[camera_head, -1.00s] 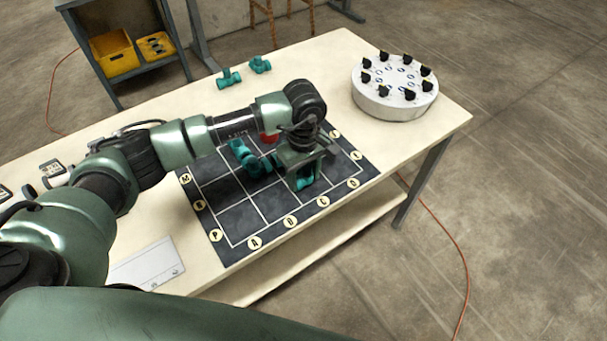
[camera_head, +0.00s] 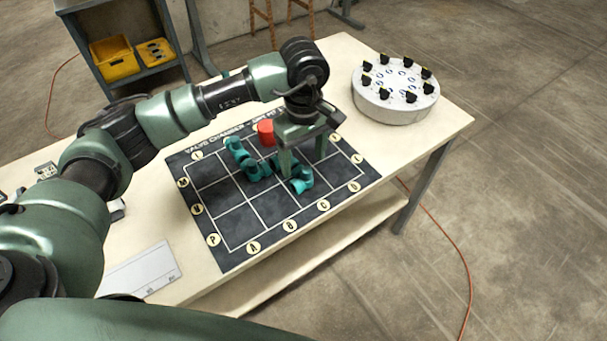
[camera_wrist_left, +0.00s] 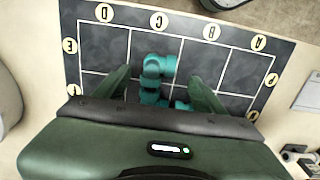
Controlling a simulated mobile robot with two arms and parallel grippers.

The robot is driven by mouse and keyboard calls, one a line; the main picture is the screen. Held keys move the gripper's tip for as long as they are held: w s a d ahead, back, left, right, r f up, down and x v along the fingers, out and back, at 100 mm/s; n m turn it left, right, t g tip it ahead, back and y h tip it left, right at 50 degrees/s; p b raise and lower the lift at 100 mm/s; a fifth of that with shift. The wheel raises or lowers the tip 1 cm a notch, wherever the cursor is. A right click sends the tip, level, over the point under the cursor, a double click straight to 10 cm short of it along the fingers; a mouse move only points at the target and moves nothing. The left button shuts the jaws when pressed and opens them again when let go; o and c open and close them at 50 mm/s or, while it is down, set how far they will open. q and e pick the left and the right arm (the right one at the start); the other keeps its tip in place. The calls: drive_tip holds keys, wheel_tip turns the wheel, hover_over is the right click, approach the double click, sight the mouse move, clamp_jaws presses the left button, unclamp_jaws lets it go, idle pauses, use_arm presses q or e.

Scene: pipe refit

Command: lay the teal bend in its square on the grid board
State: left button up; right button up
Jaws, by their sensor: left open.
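The teal bend (camera_head: 301,181) lies on the dark grid board (camera_head: 243,219), in the front-row square by letter C. It also shows in the left wrist view (camera_wrist_left: 159,66). My left gripper (camera_head: 303,166) is open above it, its fingers apart and clear of the bend; in the left wrist view the fingers (camera_wrist_left: 160,77) stand either side. Another teal pipe piece (camera_head: 238,150) and a teal piece next to it (camera_head: 257,168) lie just left on the board. My right gripper is out of view.
A red cylinder (camera_head: 266,132) stands on the board behind the teal pieces. A round white turntable with black knobs (camera_head: 394,100) stands at the table's back right. A white card (camera_head: 140,270) lies at front left. The board's front-left squares are empty.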

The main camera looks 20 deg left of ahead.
sight(304, 173)
use_arm(q)
drive_tip(key=shift+r, duration=2.1)
